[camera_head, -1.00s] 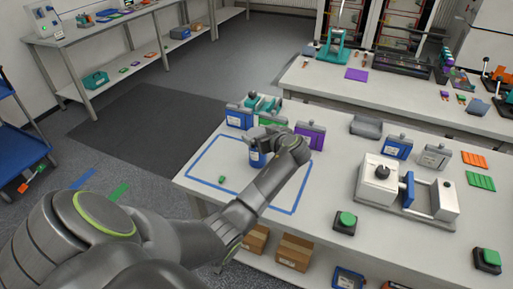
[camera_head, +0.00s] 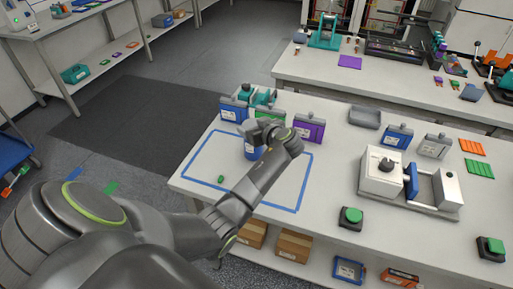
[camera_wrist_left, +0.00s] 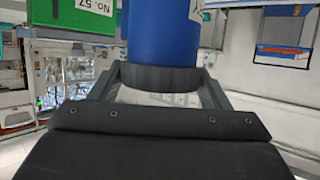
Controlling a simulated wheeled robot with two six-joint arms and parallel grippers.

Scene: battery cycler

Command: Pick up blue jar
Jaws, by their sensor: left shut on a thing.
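The blue jar (camera_head: 249,153) shows partly below my left gripper (camera_head: 254,138), within the blue taped outline on the table. The gripper's hand covers its upper part in the head view. In the left wrist view the blue jar (camera_wrist_left: 162,32) stands between the fingers, and my left gripper (camera_wrist_left: 160,78) is shut on it near the dark band. I cannot tell whether the jar's base touches the table. My right gripper is not in view.
A blue box (camera_head: 233,110), a green box (camera_head: 276,129) and a purple box (camera_head: 309,128) stand close behind the gripper. A small green piece (camera_head: 221,179) lies inside the taped outline (camera_head: 294,210). A grey-white device (camera_head: 384,178) stands to the right.

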